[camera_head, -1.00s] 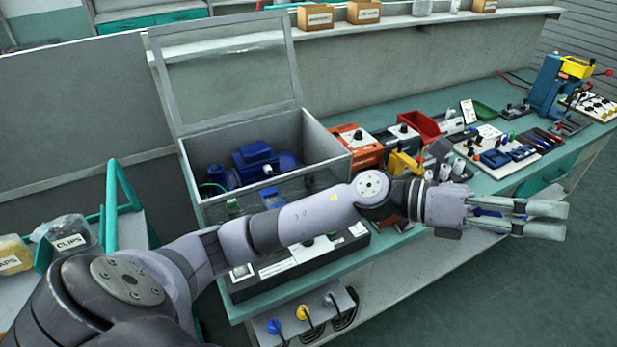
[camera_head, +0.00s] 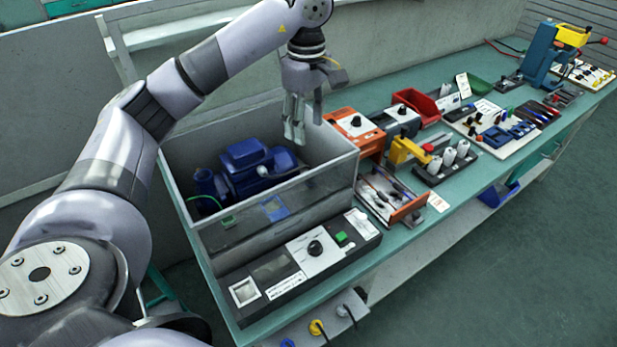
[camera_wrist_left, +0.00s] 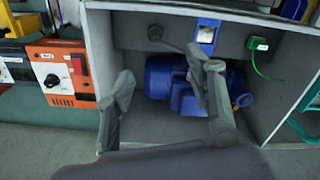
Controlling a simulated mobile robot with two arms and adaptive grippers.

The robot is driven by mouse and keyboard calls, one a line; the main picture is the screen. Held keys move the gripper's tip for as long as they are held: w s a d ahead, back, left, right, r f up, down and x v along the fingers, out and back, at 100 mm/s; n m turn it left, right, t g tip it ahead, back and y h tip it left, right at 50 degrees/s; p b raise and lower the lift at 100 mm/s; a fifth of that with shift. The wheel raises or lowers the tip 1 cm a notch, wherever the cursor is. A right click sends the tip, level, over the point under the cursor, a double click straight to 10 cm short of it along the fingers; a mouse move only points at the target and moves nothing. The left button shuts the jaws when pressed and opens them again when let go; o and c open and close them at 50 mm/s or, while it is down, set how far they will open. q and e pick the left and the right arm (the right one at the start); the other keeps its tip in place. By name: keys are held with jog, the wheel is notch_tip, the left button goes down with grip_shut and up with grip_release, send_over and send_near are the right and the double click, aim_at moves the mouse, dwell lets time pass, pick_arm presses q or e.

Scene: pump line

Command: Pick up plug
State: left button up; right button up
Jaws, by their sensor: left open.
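My left gripper (camera_head: 303,125) is open and empty, fingers pointing down above the right back part of the grey test box (camera_head: 340,163). In the left wrist view its fingers (camera_wrist_left: 160,72) stand apart in front of the blue pump (camera_wrist_left: 168,78). The blue pump (camera_head: 243,165) lies inside the box. A green connector (camera_wrist_left: 258,43) with a green wire is at the box wall. Yellow (camera_head: 316,327) and grey plugs (camera_head: 343,310) hang at the bench front. I cannot tell which is meant.
A control panel (camera_head: 315,250) fronts the box. An orange device (camera_head: 358,130), a yellow-handled tool (camera_head: 408,150), a red bin (camera_head: 418,105) and a board of small parts (camera_head: 490,130) crowd the bench to the right.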

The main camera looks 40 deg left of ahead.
pick_arm(q)
notch_tip(320, 180, down, 9)
jog(key=shift+f+p, duration=0.1)
jog(key=shift+p, duration=0.55)
jog(key=shift+d+f, duration=0.15)
jog(key=shift+f, duration=0.25)
jog(key=f, duration=0.1)
jog(key=f+p, duration=0.1)
jog(key=f, duration=0.1)
jog(key=f+p, duration=0.1)
jog(key=shift+w+d+f, duration=0.15)
jog(key=shift+w+f, duration=0.1)
jog(key=shift+w, duration=0.1)
jog(key=shift+f, duration=0.3)
jog(key=shift+c, duration=0.3)
grip_shut()
